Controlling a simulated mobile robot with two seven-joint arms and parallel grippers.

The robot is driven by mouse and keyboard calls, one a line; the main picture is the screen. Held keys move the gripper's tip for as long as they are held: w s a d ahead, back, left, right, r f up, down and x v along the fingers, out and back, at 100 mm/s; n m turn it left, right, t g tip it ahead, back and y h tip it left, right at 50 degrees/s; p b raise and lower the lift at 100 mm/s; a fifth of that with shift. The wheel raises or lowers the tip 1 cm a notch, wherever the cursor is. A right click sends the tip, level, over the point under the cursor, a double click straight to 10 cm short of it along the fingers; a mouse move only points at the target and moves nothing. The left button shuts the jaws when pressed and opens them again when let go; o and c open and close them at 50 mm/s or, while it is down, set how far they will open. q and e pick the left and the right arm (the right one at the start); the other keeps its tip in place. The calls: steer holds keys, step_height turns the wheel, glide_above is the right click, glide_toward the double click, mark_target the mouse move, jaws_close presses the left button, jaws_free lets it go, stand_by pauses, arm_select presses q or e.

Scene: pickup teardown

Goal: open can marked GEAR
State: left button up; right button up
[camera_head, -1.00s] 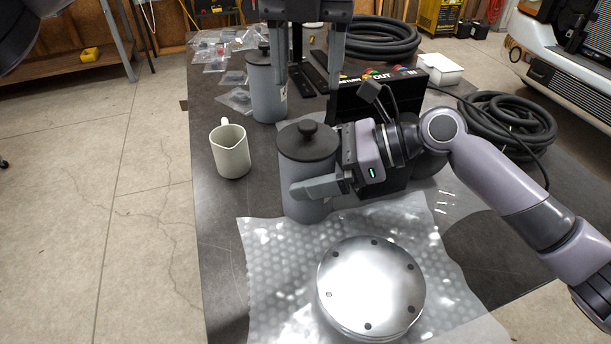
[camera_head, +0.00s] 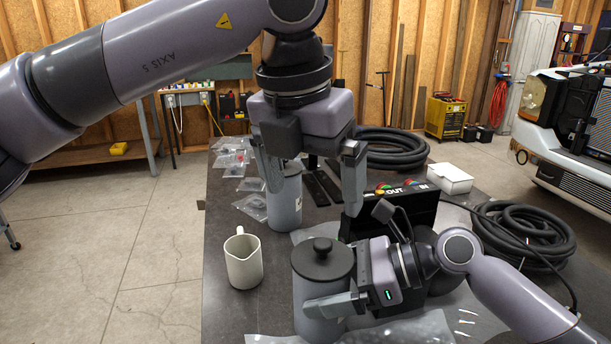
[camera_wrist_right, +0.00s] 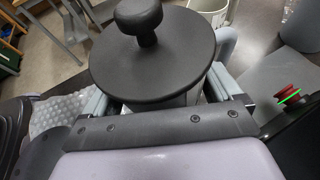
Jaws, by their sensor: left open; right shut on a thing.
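In the right wrist view the lid (camera_wrist_right: 150,62) and knob (camera_wrist_right: 138,18) sit between the fingers. The far can (camera_head: 286,207) carries a small pale label, and its top is partly hidden by my left gripper (camera_head: 314,196), which is open, pointing down, empty.
A black box (camera_head: 415,207) marked OUT is to the right, with coiled hoses (camera_head: 525,233) and a white box (camera_head: 450,178) beyond. Plastic bags (camera_head: 250,206) lie by the far can.

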mark_target(321, 243)
arm_select(q)
steer(key=shift+m+t, duration=0.3)
steer(key=shift+m, duration=0.1)
steer(key=x, duration=1.1)
steer(key=shift+s, duration=0.15)
steer(key=c, duration=0.8)
steer(key=shift+r, duration=0.15)
steer(key=shift+r, duration=1)
